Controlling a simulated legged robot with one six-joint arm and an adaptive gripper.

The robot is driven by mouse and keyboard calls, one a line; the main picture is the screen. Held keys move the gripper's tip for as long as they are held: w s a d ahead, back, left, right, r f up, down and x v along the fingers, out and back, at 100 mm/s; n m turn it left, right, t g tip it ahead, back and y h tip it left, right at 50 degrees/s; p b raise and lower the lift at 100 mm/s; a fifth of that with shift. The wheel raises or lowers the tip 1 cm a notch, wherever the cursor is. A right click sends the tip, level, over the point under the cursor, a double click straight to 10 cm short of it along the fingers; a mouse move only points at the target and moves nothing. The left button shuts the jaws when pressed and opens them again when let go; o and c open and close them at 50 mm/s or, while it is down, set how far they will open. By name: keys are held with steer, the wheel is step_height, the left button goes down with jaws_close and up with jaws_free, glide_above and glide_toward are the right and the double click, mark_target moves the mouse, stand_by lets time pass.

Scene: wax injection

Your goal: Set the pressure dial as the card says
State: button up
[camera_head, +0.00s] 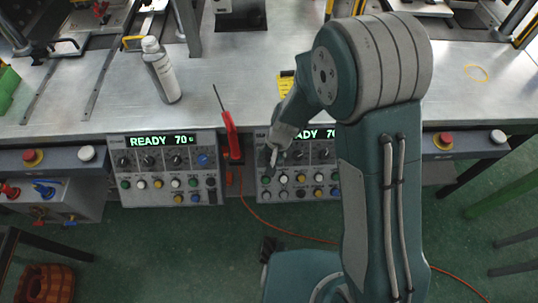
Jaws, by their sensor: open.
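Two grey control panels hang at the bench's front edge. The left panel (144,182) has a lit "READY 70" display, black dials, a blue dial (202,160) and rows of coloured buttons. The right panel (258,190) has a similar display, partly hidden by my arm. A yellow card (286,84) lies on the bench behind my arm; its writing is too small to read. My gripper (271,158) is open, pointing down at the right panel's left-hand dials, and covers part of them. I cannot tell whether it touches a dial. Which dial is for pressure is not legible.
A red-handled screwdriver (230,132) stands out between the panels. Red buttons (32,158) sit on the bench front. An orange cable (272,225) crosses the green floor, and a brown basket (45,284) stands at lower left.

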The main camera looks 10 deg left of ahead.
steer(key=shift+d, duration=0.25)
steer(key=shift+a, duration=0.1)
jaws_close()
steer(key=shift+a+n+t+h, duration=0.15)
steer(key=shift+n+t+h, duration=0.25)
steer(key=shift+n+h, duration=1.45)
steer(key=shift+h, duration=0.35)
jaws_free()
steer(key=shift+a, duration=0.1)
